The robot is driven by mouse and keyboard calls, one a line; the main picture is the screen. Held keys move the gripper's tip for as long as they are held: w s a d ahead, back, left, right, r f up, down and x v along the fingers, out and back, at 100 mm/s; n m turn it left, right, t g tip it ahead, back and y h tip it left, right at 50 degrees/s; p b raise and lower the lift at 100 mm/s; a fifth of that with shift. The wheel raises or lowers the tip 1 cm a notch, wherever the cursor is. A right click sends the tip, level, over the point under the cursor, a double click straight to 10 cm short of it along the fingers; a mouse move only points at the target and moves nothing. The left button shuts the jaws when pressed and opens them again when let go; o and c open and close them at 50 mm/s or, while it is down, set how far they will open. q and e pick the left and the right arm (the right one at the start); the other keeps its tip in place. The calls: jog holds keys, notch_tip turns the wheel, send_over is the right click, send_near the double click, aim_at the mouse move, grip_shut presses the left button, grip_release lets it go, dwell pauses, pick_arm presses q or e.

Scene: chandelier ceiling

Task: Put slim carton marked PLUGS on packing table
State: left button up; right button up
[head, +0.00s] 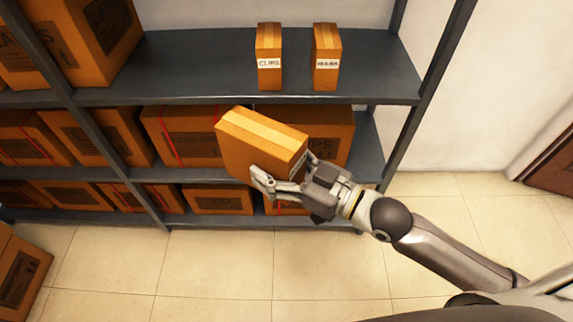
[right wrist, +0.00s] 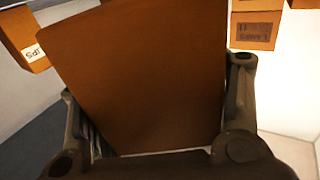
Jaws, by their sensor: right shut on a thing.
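My right gripper (head: 285,174) is shut on a slim orange-brown carton (head: 250,142) with a paler tape strip, holding it tilted in front of the shelf rack. A white label shows in part on its end near the fingers, but I cannot read it. In the right wrist view the carton's plain brown face (right wrist: 140,75) fills the space between the two fingers. My left gripper is not in view. No packing table is in view.
A dark metal rack (head: 200,62) holds a slim carton marked CLIPS (head: 269,45), another slim carton (head: 326,45) with an unclear label, and several larger boxes on lower shelves. A box (head: 18,275) stands at lower left. Tiled floor (head: 200,270) before the rack is clear.

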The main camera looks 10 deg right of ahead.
aim_at(246, 154)
jog(key=shift+w+a+r+n+g+y, duration=0.25)
jog(key=shift+a+n+g+y, duration=0.1)
jog(key=shift+a+g, duration=0.15)
jog(key=shift+w+a+r+n+g+y, duration=0.25)
jog(key=shift+a+n+g+y, duration=0.15)
jog(key=shift+a+g, duration=0.1)
jog(key=shift+w+a+r+n+g+y, duration=0.15)
jog(key=shift+w+a+n+g+y, duration=0.15)
jog(key=shift+a+g, duration=0.2)
jog(key=shift+w+a+r+n+g+y, duration=0.1)
jog(key=shift+a+r+n+g+y, duration=0.05)
jog(key=shift+a+n+g+y, duration=0.3)
jog(key=shift+w+a+g, duration=0.15)
jog(key=shift+a+g, duration=0.1)
jog(key=shift+a, duration=0.1)
jog(key=shift+w, duration=0.1)
